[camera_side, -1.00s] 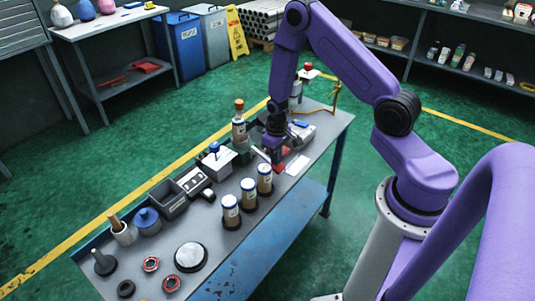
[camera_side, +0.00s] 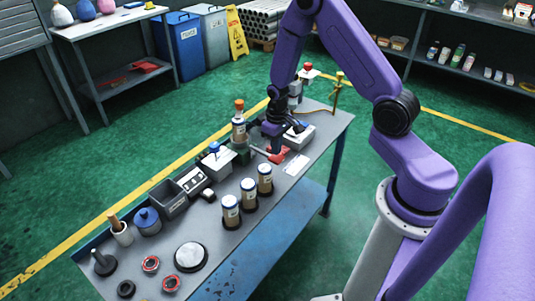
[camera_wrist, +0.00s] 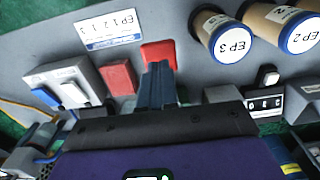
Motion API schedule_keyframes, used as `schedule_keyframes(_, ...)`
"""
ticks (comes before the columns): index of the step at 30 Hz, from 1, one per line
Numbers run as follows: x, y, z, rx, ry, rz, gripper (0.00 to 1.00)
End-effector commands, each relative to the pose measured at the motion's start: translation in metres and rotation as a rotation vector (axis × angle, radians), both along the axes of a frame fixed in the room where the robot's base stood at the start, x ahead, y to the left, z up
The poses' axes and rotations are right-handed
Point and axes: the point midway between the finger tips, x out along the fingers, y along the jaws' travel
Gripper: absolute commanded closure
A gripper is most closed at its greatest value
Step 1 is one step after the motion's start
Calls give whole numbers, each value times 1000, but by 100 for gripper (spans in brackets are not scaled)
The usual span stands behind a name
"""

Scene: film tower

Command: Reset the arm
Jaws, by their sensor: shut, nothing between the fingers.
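My purple arm reaches over the grey bench (camera_side: 225,255) in the side view. My gripper (camera_side: 276,148) points down at the bench's far part, its fingers small and dark there. In the wrist view my gripper (camera_wrist: 158,72) shows its two fingers together with nothing between them. The fingertips overlap a red block (camera_wrist: 158,52) in the picture. I cannot tell whether they touch it. A second red block (camera_wrist: 118,77) lies to the left. Red also shows beside the gripper in the side view.
Canisters with blue-rimmed lids, including EP 3 (camera_wrist: 231,42) and EP 2 (camera_wrist: 300,35), stand close by. A white label card (camera_wrist: 110,30) and a grey box with switches (camera_wrist: 68,85) lie near. A bottle with an orange top (camera_side: 239,125) stands beside my gripper.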

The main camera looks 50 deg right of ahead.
Motion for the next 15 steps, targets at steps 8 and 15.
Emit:
schedule_keyframes(8, 0, 3, 2, 0, -1, 8, 100)
schedule_keyframes(15, -9, 49, 45, 0, -11, 160, 100)
